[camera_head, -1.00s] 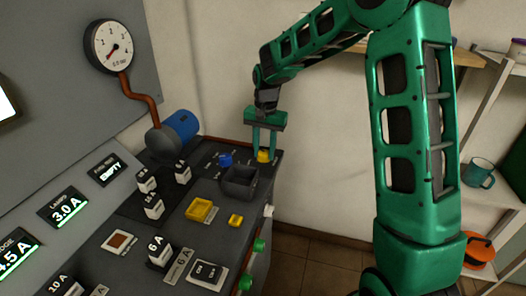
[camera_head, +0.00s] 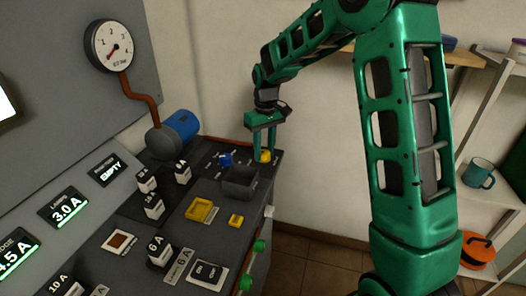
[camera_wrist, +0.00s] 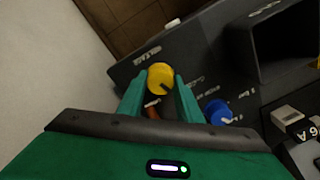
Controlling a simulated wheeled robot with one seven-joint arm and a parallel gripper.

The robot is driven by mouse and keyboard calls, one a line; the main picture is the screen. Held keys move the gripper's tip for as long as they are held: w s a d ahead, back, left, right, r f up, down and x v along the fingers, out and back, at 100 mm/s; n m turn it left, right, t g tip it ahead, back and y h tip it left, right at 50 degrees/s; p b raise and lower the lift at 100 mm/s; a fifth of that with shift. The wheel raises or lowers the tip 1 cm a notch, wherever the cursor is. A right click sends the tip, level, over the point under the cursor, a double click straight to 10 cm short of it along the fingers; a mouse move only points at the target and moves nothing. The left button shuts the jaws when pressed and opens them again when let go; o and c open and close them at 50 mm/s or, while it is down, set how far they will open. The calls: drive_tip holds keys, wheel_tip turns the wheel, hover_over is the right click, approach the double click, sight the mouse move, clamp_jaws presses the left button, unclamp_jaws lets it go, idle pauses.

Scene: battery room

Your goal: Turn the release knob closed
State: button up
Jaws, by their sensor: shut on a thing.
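A round yellow knob (camera_head: 265,156) stands at the far corner of the dark console top. It has a dark pointer mark in the wrist view (camera_wrist: 160,78), directed toward the lower right. My gripper (camera_head: 265,154) points down and is shut on the yellow knob, with one green finger on each side of it; the fingers show likewise in the wrist view (camera_wrist: 160,85). A blue knob (camera_head: 226,160) with a white mark (camera_wrist: 217,112) stands beside it, apart from my fingers.
A dark open bin (camera_head: 240,182) stands close to the knobs. A yellow tray (camera_head: 200,209), a small yellow block (camera_head: 236,221) and several white-labelled blocks are on the console. A gauge (camera_head: 109,46) and a blue cylinder (camera_head: 181,126) are behind. The wall is close beyond the console.

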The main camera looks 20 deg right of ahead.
sight(265, 151)
drive_tip(key=n, duration=0.5)
drive_tip(key=shift+w+a+r, duration=0.1)
drive_tip(key=shift+w, duration=0.1)
drive_tip(key=shift+n, duration=0.4)
drive_tip(key=o, duration=1)
drive_tip(key=shift+o, duration=0.2)
drive_tip(key=shift+s, duration=0.1)
wheel_tip(265, 151, up, 11)
drive_tip(key=shift+w+d, duration=0.2)
drive_tip(key=shift+d, duration=0.1)
